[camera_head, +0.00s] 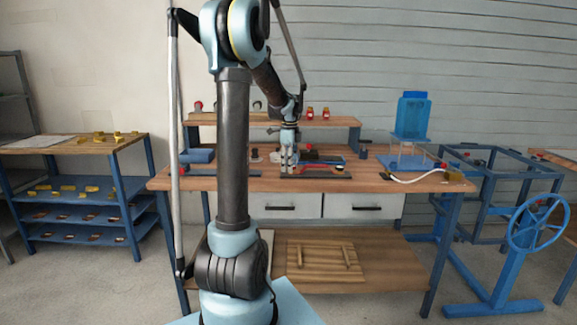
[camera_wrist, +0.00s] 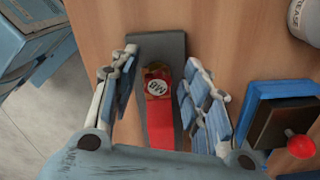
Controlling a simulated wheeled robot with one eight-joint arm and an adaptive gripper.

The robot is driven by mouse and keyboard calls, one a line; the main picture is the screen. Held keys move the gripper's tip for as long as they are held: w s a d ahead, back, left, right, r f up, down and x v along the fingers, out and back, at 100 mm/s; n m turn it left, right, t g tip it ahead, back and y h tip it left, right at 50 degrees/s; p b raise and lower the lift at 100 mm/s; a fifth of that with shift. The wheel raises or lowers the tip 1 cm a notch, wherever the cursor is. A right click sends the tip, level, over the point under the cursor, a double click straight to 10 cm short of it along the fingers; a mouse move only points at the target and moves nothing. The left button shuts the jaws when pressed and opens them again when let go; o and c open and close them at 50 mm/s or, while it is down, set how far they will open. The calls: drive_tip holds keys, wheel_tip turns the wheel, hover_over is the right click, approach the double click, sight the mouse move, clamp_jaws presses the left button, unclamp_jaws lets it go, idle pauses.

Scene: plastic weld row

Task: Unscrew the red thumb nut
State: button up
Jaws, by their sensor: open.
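In the wrist view, a red, nut-like piece (camera_wrist: 158,88) with a pale, lettered disc on top sits over a dark grey plate (camera_wrist: 160,48). I take it to be the red thumb nut. A red strip (camera_wrist: 161,128) runs from it toward my palm. My gripper (camera_wrist: 161,80) is open, with one ribbed blue finger on each side of the red piece and visible gaps between. I cannot tell how far above it the fingertips are. In the head view my gripper (camera_head: 289,160) points down over the wooden workbench (camera_head: 230,183); the nut cannot be made out there.
In the wrist view, a blue block (camera_wrist: 280,92) with a red knob (camera_wrist: 301,146) stands close right of my gripper. A grease pot (camera_wrist: 306,22) is at the upper right. A raised shelf (camera_head: 340,121) stands behind. Bare wood lies left of the plate.

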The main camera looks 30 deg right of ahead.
drive_tip(key=c, duration=0.9)
drive_tip(key=n, duration=0.6)
drive_tip(key=shift+s+d+n, duration=0.1)
drive_tip(key=shift+s+n, duration=0.2)
drive_tip(key=shift+r, duration=2.45)
